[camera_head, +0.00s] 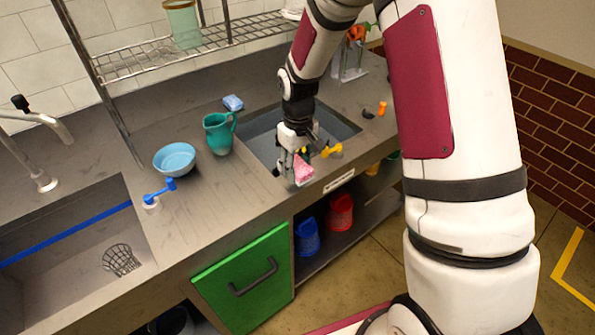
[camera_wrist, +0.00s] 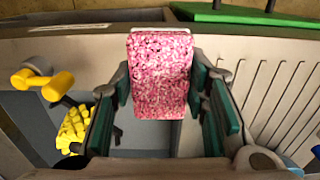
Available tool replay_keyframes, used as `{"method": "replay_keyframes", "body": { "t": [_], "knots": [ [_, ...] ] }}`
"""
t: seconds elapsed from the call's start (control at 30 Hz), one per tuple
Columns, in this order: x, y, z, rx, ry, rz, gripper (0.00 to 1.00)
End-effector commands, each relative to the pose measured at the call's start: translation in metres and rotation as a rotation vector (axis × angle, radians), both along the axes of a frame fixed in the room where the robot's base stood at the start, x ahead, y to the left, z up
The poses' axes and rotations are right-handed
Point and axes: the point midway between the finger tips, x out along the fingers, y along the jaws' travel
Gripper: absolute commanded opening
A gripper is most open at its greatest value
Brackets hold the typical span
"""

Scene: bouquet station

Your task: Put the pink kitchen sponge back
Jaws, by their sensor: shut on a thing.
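The pink kitchen sponge (camera_head: 304,170) is a speckled pink block. It also shows in the wrist view (camera_wrist: 160,78), upright between the two fingers. My gripper (camera_head: 293,172) is shut on it and holds it near the front edge of the right-hand sink (camera_head: 345,127). In the wrist view my gripper (camera_wrist: 162,85) has its green-padded fingers on either side of the sponge. I cannot tell whether the sponge touches the counter.
A yellow tap handle (camera_head: 333,150) stands beside the gripper; a yellow textured thing (camera_wrist: 75,128) is near it. A blue sponge-like block (camera_head: 233,103) lies behind. Grooves (camera_wrist: 265,95) mark the counter.

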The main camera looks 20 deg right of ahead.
Motion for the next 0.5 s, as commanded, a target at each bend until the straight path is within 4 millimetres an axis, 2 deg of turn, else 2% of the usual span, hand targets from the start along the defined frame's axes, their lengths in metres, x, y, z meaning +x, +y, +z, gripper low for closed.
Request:
{"method": "replay_keyframes", "body": {
  "t": [0.17, 0.33, 0.5],
  "knots": [
    [0.013, -0.003, -0.001, 0.0, 0.0, -0.001, 0.15],
    [0.012, -0.003, -0.025, 0.0, 0.004, 0.001, 0.15],
    [0.013, -0.003, -0.036, 0.0, 0.001, 0.001, 0.15]
  ]
}}
